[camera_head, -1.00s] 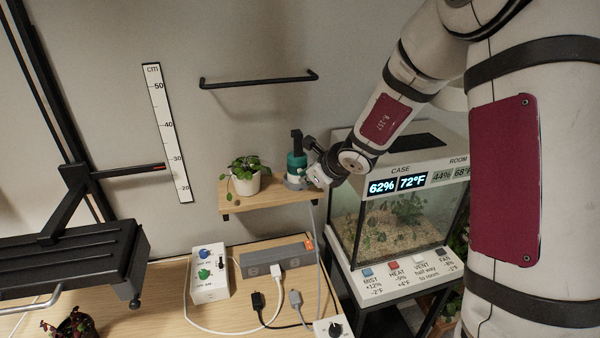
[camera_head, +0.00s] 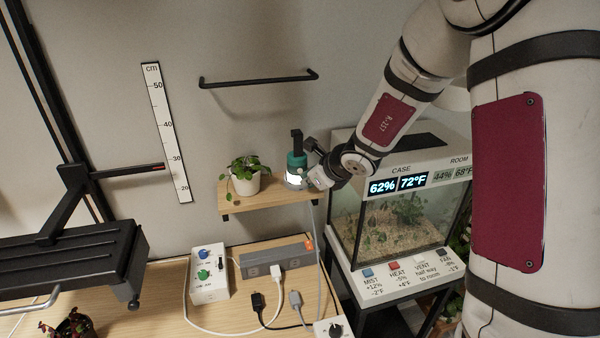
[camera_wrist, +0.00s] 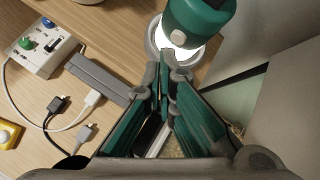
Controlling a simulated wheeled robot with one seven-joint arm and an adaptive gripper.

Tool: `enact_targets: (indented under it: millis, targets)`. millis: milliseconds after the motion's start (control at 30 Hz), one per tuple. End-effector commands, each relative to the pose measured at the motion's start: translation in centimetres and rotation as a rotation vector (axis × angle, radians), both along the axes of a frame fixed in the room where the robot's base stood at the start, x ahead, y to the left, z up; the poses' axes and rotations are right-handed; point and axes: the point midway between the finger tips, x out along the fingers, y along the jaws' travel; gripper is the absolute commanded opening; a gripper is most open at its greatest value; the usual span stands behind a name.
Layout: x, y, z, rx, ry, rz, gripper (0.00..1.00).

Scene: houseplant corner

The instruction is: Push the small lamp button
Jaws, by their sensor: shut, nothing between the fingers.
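The small lamp (camera_head: 297,161) stands upright at the right end of the wall shelf, with a green body and a bright white glowing band below it. In the wrist view the lamp (camera_wrist: 200,17) is at the top, with a small pale round button (camera_wrist: 176,33) low on its green side. My gripper (camera_head: 314,178) is just right of the lamp. Its fingers (camera_wrist: 168,72) are shut, empty, and their tips are close to the lit band below the button. I cannot tell whether they touch the lamp.
A potted plant (camera_head: 246,180) stands left of the lamp on the wooden shelf (camera_head: 265,199). A glass case (camera_head: 400,222) is to the right below my arm. A power strip (camera_head: 277,259) and a control box (camera_head: 209,279) sit on the table below.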

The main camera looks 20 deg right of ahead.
Motion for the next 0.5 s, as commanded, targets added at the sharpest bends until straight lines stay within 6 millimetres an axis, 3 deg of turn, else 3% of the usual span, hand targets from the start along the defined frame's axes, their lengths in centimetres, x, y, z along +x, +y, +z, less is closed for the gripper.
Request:
enact_targets:
  millis: [267, 500]
  targets:
    - [-0.3, 0.0, 0.0, 0.0, 0.0, 0.0, 0.0]
    - [-2.3, 0.1, 0.0, -0.001, 0.0, 0.002, 0.0]
